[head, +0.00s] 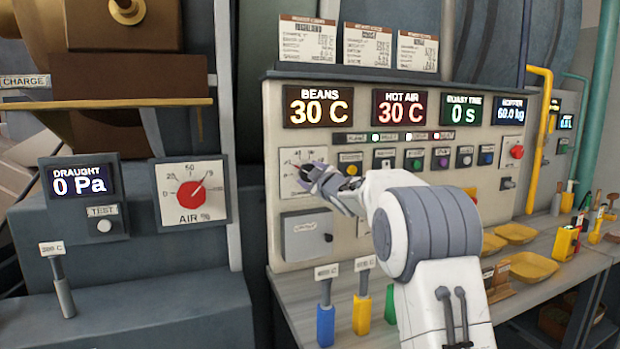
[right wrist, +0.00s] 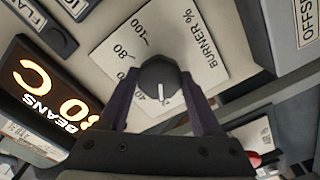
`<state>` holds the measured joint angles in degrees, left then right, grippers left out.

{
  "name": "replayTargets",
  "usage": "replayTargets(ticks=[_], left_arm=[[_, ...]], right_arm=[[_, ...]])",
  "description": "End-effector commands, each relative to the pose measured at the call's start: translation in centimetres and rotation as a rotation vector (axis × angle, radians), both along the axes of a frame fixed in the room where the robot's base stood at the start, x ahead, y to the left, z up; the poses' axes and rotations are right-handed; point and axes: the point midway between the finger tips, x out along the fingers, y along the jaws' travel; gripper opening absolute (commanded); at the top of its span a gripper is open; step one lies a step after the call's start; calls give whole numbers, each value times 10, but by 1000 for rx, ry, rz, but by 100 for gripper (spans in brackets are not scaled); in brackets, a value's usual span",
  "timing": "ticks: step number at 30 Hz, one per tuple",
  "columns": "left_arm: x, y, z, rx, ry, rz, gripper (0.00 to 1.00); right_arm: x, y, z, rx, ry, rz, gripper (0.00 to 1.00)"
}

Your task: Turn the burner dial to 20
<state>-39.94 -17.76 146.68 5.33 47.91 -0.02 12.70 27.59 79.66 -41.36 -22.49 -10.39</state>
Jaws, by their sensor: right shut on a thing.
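The burner dial (right wrist: 158,78) is a dark round knob with a white pointer line, on a pale plate (right wrist: 190,50) marked BURNER %. My right gripper (right wrist: 160,88) is shut on the dial, one finger on each side. The 80 and 100 marks show at the upper left; the lower numbers are partly hidden, so the exact setting is unclear. In the head view, my right gripper (head: 312,175) covers most of the dial. My left gripper is not in view.
A row of coloured buttons (head: 413,162) lies just right of the dial. Displays (head: 319,106) sit above it and a small cover (head: 306,236) below. A red air dial (head: 191,192) is at left.

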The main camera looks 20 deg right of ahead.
Motion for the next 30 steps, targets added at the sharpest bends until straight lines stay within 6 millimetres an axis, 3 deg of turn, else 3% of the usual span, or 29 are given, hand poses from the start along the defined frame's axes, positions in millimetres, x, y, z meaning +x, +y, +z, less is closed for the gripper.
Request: replayTargets(ticks=[13,14,15,16,26,30], left_arm=[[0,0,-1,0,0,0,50],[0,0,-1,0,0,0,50],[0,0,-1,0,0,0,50],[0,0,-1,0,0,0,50],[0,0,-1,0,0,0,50],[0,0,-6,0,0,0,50]], right_arm=[[0,0,-1,-9,3,0,11],[0,0,-1,-9,3,0,74],[0,0,-1,-9,3,0,89],[0,0,-1,-9,3,0,95],[-1,0,0,-9,0,0,95],[-13,-1,-1,-9,0,-1,95]])
